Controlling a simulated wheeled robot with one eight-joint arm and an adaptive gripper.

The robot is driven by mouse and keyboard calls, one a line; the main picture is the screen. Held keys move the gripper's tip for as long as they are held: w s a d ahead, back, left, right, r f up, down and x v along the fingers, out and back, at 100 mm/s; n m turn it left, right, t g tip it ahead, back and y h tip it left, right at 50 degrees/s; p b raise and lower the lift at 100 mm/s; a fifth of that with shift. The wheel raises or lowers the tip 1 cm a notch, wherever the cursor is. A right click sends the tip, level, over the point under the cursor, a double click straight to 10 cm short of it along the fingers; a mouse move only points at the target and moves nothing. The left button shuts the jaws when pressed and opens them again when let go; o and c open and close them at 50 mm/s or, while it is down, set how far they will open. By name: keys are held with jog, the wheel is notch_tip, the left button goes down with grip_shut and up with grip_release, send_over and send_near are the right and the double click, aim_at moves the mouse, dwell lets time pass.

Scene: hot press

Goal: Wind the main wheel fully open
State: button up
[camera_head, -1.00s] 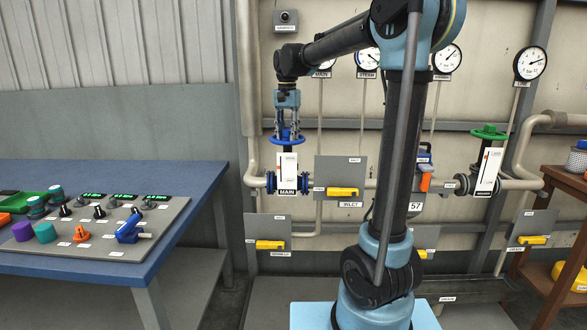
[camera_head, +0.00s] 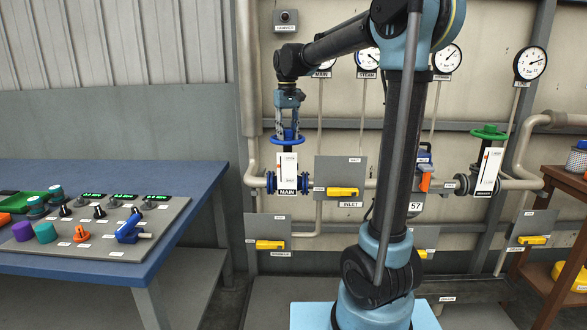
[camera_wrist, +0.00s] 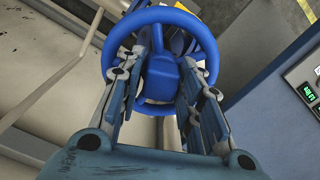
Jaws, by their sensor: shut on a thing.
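The main wheel (camera_head: 285,138) is a blue handwheel on top of the valve with the white MAIN plate (camera_head: 286,172). My gripper (camera_head: 287,126) points straight down at it from above. In the wrist view the blue rim of the wheel (camera_wrist: 153,15) shows as a ring, with its hub in the middle. My gripper (camera_wrist: 163,72) has one finger on each side of the hub, shut on the wheel's middle. The exact contact points are hidden behind the fingers. The MAIN plate carries a scale with a red mark too small to read.
A green handwheel (camera_head: 489,132) tops another valve at the right. Yellow-handled boxes (camera_head: 342,192) and pressure gauges (camera_head: 446,59) line the wall. A blue table (camera_head: 190,178) with a control panel (camera_head: 95,228) stands at the left. A brown shelf (camera_head: 566,180) is at the far right.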

jog(key=shift+w, duration=0.1)
jog(key=n, duration=1.9)
jog(key=shift+n, duration=0.4)
jog(key=n, duration=0.2)
jog(key=shift+n, duration=0.3)
jog(key=n, duration=0.6)
